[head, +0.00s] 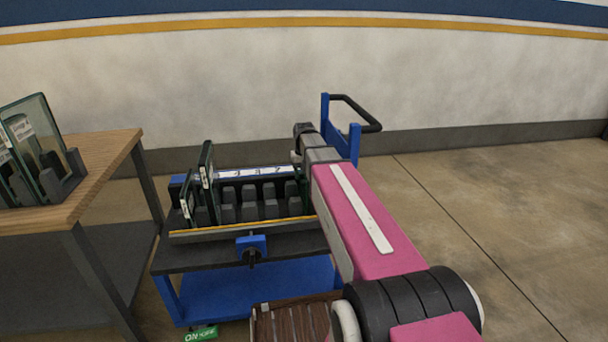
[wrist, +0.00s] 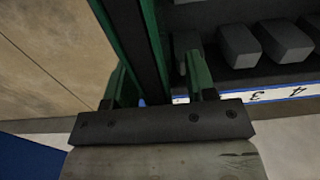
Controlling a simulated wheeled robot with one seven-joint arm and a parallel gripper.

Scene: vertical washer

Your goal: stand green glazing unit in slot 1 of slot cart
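The slot cart (head: 245,245) is a blue cart with a dark slotted rack, partly behind my arm. The green glazing unit (wrist: 135,40) shows in the wrist view as a thick pane with green edges and a dark middle, seen nearly edge-on. It stands at the low-number end of the rack, around slot 1; its seating at the bottom is hidden. My gripper (wrist: 160,80) is around it, with a green finger on each side. A gap shows between the unit and the right finger, so the gripper looks open. In the head view my arm hides most of this.
Other dark glass units (head: 206,180) stand in the rack's left slots. Grey divider blocks (wrist: 252,45) and a number strip (wrist: 280,93) lie beside my gripper. A wooden table (head: 105,165) with glass panes (head: 40,145) stands at left. The floor at right is clear.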

